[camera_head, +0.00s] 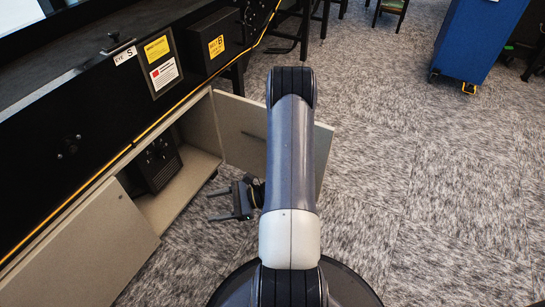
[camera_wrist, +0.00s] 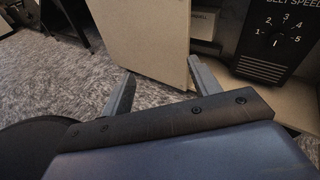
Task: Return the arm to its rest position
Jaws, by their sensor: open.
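My gripper (camera_head: 230,202) hangs to the left of my arm in the head view, low in front of an open cabinet under the sorter. In the wrist view my gripper (camera_wrist: 160,90) has its two grey fingers spread apart with nothing between them. My arm reaches forward over the carpet in the head view and hides part of the gripper's wrist. The open cabinet door (camera_head: 240,128) stands behind the gripper and passes behind my arm. The door also shows in the wrist view (camera_wrist: 140,35), beyond the fingers.
The sorter (camera_head: 75,150) runs along the left. A black control box (camera_head: 158,165) sits inside its cabinet; its belt speed dial (camera_wrist: 277,40) shows in the wrist view. Another door panel (camera_head: 85,260) is at lower left. A blue cabinet (camera_head: 478,40) stands at upper right. The carpet at right is clear.

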